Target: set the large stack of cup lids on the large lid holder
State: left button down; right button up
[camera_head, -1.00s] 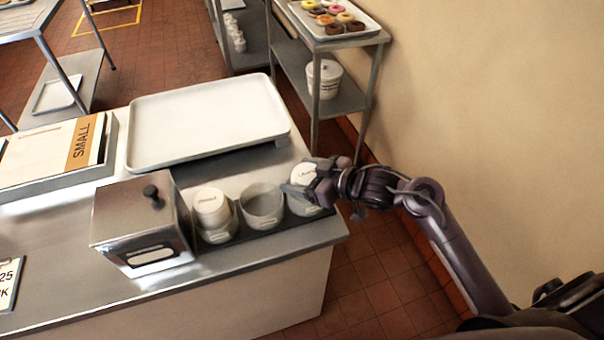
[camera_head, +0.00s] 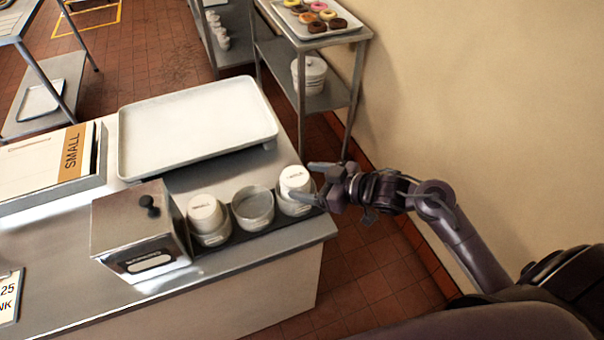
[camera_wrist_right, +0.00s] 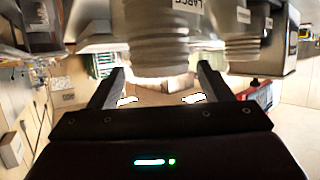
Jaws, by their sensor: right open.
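The large stack of cup lids (camera_head: 294,179) is white with lettering on top. It sits upright in the large lid holder (camera_head: 294,208), the right-hand cup of a row of three. In the right wrist view the ribbed stack (camera_wrist_right: 158,55) hangs upside down in the picture, below the holder wall (camera_wrist_right: 150,16) with its LARGE label. My right gripper (camera_head: 308,183) is open just right of the stack, with its fingertips near the stack's sides. The wrist view shows the open fingers (camera_wrist_right: 158,88) apart; whether they touch the lids I cannot tell. My left gripper is out of view.
The middle holder (camera_head: 253,208) looks empty. The left holder (camera_head: 212,236) bears a small white lid stack (camera_head: 205,213). A metal napkin dispenser (camera_head: 140,230) stands left of the row. A white tray (camera_head: 195,125) lies behind it. Open floor lies right of the counter.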

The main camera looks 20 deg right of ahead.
jog(key=p+v, duration=0.3)
jog(key=v, duration=0.2)
jog(key=shift+s+d+r, duration=0.1)
jog(key=shift+s, duration=0.05)
dwell(0.7)
